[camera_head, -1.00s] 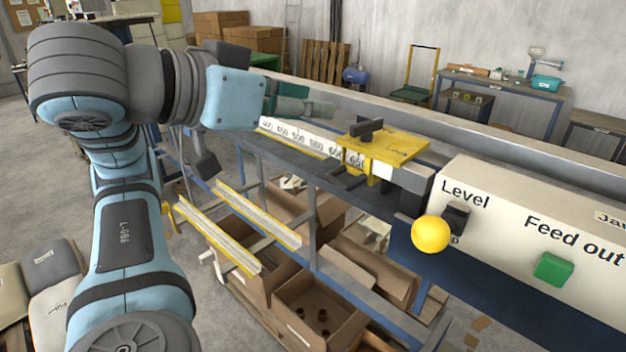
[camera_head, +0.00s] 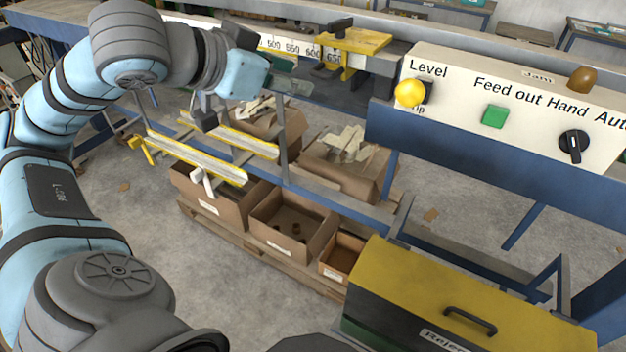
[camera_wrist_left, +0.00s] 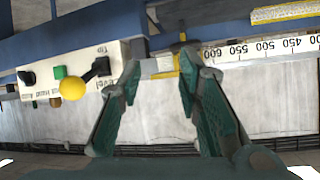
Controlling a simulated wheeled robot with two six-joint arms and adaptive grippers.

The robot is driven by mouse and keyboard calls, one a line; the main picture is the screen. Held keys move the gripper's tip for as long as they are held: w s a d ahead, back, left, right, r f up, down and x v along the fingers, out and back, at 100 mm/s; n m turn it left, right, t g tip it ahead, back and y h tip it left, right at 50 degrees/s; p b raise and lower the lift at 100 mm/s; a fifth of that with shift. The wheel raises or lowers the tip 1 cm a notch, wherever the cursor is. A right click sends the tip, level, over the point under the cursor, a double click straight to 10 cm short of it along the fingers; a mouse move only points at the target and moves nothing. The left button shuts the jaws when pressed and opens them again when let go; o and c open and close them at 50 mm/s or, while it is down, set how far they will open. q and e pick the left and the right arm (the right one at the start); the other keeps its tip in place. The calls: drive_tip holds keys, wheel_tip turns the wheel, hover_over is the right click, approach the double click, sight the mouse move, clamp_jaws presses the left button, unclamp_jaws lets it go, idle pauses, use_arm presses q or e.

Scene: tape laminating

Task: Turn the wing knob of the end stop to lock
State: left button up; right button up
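The end stop (camera_head: 357,42) is a yellow block on the white scale rail, left of the control panel. Its black wing knob (camera_head: 336,26) sits on top. In the left wrist view the yellow end stop (camera_wrist_left: 186,62) and a dark part that looks like its knob (camera_wrist_left: 183,43) show just beyond the fingers, partly hidden. My left gripper (camera_head: 290,87) is in front of and below the rail, left of the end stop. Its green fingers (camera_wrist_left: 150,90) are spread apart with nothing between them. My right gripper is not in view.
The control panel (camera_head: 530,82) has a yellow ball lever (camera_head: 410,93), a green button (camera_head: 494,115) and a black selector (camera_head: 573,146). Cardboard boxes (camera_head: 290,228) stand below the bench. A yellow-lidded box (camera_head: 470,290) is at bottom right.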

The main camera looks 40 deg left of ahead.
use_arm(q)
drive_tip(key=w+d+f+g, duration=0.1)
drive_tip(key=d+f, duration=0.1)
drive_tip(key=f, duration=0.8)
drive_tip(key=w+d+f+m+g+h, duration=0.1)
drive_tip(key=w+d+f, duration=0.1)
drive_tip(key=f, duration=0.8)
drive_tip(key=shift+f, duration=0.25)
drive_tip(key=shift+d, duration=0.1)
